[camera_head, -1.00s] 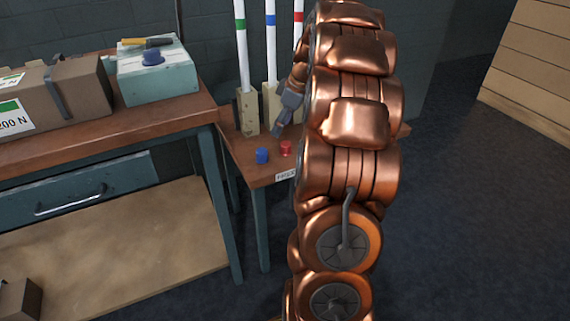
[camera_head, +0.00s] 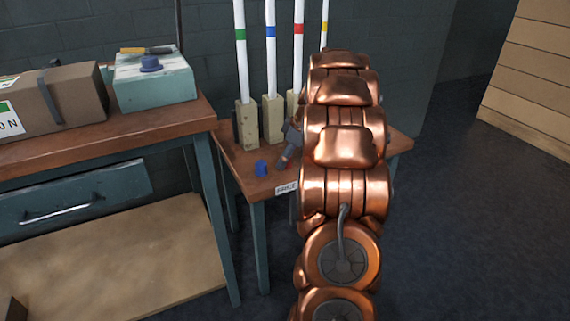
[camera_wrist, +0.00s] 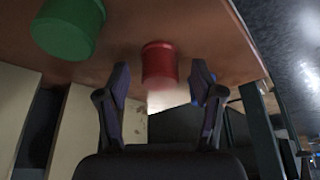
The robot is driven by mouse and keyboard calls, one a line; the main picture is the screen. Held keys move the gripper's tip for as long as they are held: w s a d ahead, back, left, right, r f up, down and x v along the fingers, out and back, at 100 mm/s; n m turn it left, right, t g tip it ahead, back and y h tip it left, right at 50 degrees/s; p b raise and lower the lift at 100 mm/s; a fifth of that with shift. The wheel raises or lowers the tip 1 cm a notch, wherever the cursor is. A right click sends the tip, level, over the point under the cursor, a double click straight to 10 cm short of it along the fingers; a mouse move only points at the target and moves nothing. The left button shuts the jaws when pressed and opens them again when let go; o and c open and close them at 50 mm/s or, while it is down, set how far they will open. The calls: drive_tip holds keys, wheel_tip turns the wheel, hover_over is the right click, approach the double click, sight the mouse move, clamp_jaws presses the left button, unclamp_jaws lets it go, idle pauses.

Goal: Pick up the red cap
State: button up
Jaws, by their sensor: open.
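The red cap (camera_wrist: 159,62) stands on the brown tabletop in the wrist view, just beyond and between my fingertips. My gripper (camera_wrist: 160,82) is open and empty, with one finger on each side of the cap's line and no clear contact with it. In the head view my gripper (camera_head: 284,160) is low over the small table and hides most of the red cap. My copper arm covers the right part of that table.
A blue cap (camera_head: 261,168) stands left of my gripper. A green cap (camera_wrist: 68,27) is left of the red one in the wrist view. Tubes with coloured bands stand in wooden blocks (camera_head: 248,125) behind. A workbench (camera_head: 110,130) with boxes is at left.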

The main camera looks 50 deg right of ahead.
drive_tip(key=shift+f, duration=0.15)
drive_tip(key=c, duration=0.8)
drive_tip(key=shift+c, duration=0.2)
drive_tip(key=shift+w+r+p, duration=0.1)
drive_tip(key=shift+r+p, duration=0.7)
drive_tip(key=shift+r, duration=1)
drive_tip(key=s+a+p, duration=0.1)
drive_tip(key=s+a, duration=0.2)
drive_tip(key=a, duration=0.4)
drive_tip(key=s+a+r+p, duration=0.1)
drive_tip(key=s+a, duration=0.3)
drive_tip(key=a, duration=0.3)
drive_tip(key=shift+a+r+p, duration=0.25)
drive_tip(key=shift+p, duration=0.1)
